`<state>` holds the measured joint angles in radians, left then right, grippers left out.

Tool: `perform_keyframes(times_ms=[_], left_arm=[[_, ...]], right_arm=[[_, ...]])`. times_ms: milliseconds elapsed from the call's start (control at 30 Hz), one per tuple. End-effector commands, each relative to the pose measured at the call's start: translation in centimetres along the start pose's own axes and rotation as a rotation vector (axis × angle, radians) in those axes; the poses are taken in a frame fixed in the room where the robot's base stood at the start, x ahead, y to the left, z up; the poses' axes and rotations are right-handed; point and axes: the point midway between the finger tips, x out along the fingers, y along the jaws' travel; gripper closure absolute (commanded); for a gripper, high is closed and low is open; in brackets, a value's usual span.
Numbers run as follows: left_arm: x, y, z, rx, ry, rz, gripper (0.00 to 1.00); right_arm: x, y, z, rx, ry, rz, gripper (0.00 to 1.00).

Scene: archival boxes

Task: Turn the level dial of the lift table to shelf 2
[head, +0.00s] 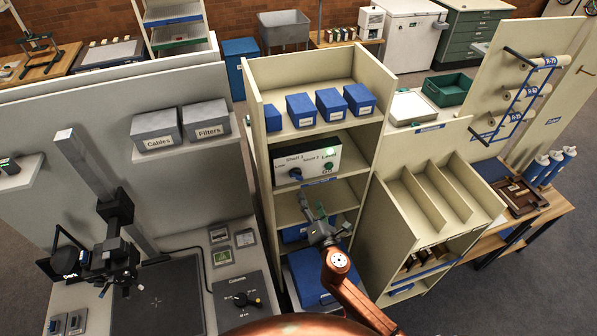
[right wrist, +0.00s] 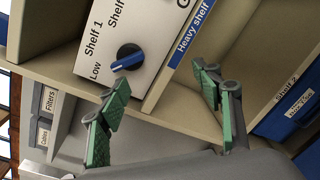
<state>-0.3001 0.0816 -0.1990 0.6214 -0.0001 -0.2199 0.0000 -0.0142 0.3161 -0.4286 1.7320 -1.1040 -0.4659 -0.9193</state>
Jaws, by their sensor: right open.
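The level dial (head: 296,174) is a round black knob on the white control panel (head: 311,160) in the middle shelf unit. In the right wrist view the dial (right wrist: 128,57) shows a blue pointer bar, and one end faces the "Low" label; "Shelf 1" and part of "Shelf 2" are printed around it. My right gripper (head: 314,207) is open and empty, below and in front of the panel. In the right wrist view its green-padded fingers (right wrist: 160,80) are spread wide, with the dial beyond the left fingertip, apparently apart from it. My left gripper is out of view.
A green button (head: 328,167) sits on the panel's right side. Blue boxes (head: 300,110) stand on the shelf above. A shelf board with a blue "Heavy shelf" label (right wrist: 196,35) runs beside the panel. A larger blue box (head: 308,280) lies below my right arm.

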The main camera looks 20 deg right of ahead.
Motion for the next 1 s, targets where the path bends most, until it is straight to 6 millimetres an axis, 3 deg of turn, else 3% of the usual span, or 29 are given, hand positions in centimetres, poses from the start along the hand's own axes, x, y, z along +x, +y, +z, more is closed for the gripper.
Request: perform_keyframes(times_ms=[33, 100, 200, 633, 1000], left_arm=[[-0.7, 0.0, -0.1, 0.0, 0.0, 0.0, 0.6], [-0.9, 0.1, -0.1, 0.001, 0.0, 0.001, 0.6], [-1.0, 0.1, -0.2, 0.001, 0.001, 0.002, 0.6], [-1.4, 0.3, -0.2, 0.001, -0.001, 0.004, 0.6], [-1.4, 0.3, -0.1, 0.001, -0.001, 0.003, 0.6]], right_arm=[[-0.1, 2.1, 0.8, -0.05, -0.008, 0.034, 0.41], [-0.1, 3.8, 1.3, -0.1, -0.019, 0.066, 0.41], [0.4, 4.7, 1.5, -0.131, -0.026, 0.083, 0.41], [6.5, 5.1, 1.6, -0.128, -0.025, 0.082, 0.41], [7.7, 5.1, 1.6, -0.128, -0.025, 0.081, 0.41]])
